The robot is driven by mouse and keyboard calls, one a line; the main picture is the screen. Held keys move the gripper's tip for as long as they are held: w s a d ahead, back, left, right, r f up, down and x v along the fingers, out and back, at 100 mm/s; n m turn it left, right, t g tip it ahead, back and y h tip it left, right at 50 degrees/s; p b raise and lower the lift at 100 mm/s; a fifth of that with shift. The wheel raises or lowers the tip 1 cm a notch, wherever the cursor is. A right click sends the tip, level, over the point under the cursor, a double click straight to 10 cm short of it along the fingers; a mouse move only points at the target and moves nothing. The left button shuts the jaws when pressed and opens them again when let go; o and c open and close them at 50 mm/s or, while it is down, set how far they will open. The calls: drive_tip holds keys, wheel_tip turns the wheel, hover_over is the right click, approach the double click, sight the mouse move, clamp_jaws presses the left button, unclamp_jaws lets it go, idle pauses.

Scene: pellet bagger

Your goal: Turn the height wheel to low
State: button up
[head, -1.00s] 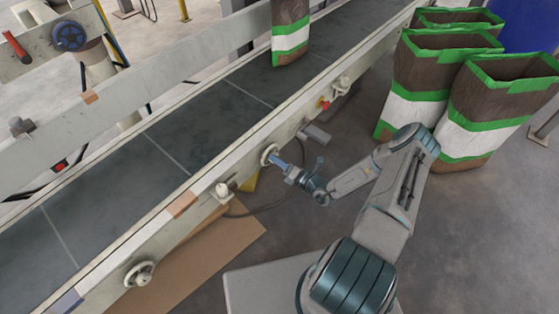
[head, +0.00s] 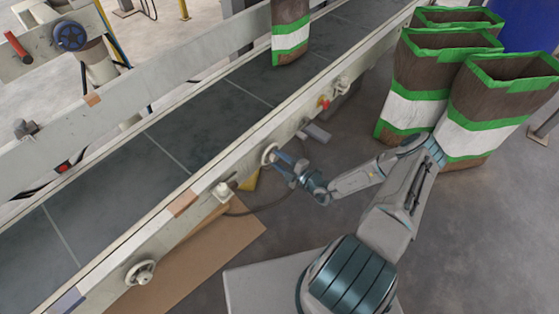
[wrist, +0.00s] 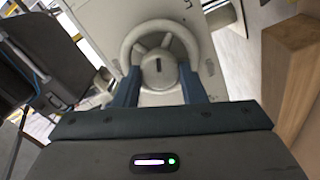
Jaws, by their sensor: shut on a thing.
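A pale handwheel (head: 269,154) sits on the near side rail of the conveyor, at the middle of the head view. My gripper (head: 277,160) reaches it from the right and is shut on it. In the wrist view the wheel (wrist: 158,62) shows a round rim, spokes and a hub with a dark slot that stands nearly upright. The blue fingers of my gripper (wrist: 161,82) lie on the left and right of its lower rim. A dark mark shows on the plate above, too cut off to read. I cannot read any low mark.
Another handwheel (head: 140,272) is lower left on the same rail, and one (head: 342,85) farther up. A blue wheel (head: 69,36) is across the belt. A red button (head: 323,103) is close by. Brown bags (head: 415,105) stand right. Cardboard (head: 205,255) lies below the rail.

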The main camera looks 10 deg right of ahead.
drive_tip(key=m, duration=0.4)
drive_tip(key=shift+m, duration=1.7)
drive_tip(key=o, duration=1)
drive_tip(key=p+v, duration=0.1)
drive_tip(key=v, duration=1.3)
drive_tip(key=shift+p, duration=0.3)
drive_tip(key=shift+w+r, duration=0.1)
drive_tip(key=shift+r, duration=0.05)
